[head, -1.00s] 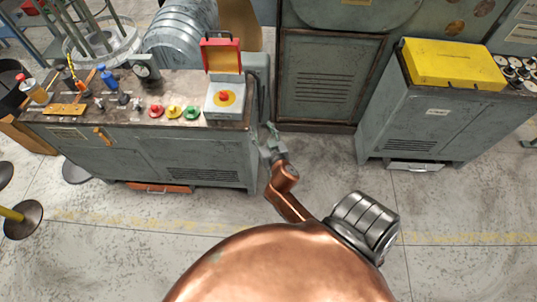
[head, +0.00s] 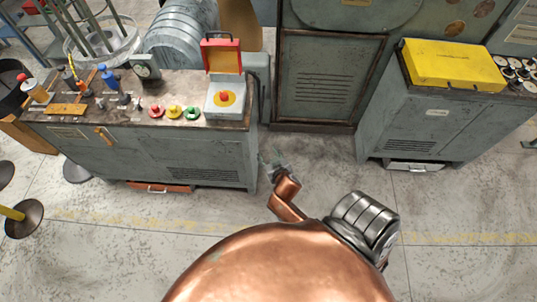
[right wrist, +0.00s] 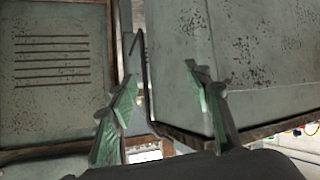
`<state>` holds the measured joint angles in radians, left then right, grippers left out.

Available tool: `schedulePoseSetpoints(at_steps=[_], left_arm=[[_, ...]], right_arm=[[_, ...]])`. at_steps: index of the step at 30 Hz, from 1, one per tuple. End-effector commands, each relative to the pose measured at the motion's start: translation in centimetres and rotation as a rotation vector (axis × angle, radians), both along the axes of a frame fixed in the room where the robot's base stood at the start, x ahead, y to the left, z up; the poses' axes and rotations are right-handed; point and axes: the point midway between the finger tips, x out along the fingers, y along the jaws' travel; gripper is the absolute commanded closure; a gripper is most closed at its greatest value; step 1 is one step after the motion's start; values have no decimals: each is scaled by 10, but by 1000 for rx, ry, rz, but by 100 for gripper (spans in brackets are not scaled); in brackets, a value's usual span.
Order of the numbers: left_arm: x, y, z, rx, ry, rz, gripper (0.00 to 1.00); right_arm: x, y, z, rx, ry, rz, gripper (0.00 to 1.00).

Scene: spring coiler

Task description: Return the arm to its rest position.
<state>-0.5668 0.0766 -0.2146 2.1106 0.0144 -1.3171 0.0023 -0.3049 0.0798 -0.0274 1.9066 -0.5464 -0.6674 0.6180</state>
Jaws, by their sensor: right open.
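My right arm, copper coloured, reaches forward from my body in the head view. Its gripper (head: 270,158) is small and grey-green there, in front of the right end of the control bench (head: 200,150), over the floor. In the right wrist view the two green-grey fingers of the right gripper (right wrist: 160,88) stand wide apart with nothing between them. Grey cabinet faces show behind them. My left gripper is not in view.
The bench carries an emergency-stop box (head: 225,98) with an open red lid, and red, yellow and green buttons (head: 173,111). A right-hand cabinet (head: 425,130) bears a yellow case (head: 452,66). Floor between them is clear. A post base (head: 24,218) stands at far left.

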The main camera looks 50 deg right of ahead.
Motion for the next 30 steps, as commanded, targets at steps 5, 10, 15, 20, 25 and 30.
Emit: schedulePoseSetpoints(at_steps=[5,10,15,20,25,30], left_arm=[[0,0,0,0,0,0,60],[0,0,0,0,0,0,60],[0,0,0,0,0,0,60],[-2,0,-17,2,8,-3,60],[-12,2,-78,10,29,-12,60],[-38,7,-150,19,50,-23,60]], right_arm=[[0,0,0,1,0,1,55],[0,0,0,0,0,0,55],[0,0,0,0,0,0,55],[-5,5,-26,8,42,20,55],[-32,26,-119,38,195,99,55],[-91,53,-226,81,376,194,55]])
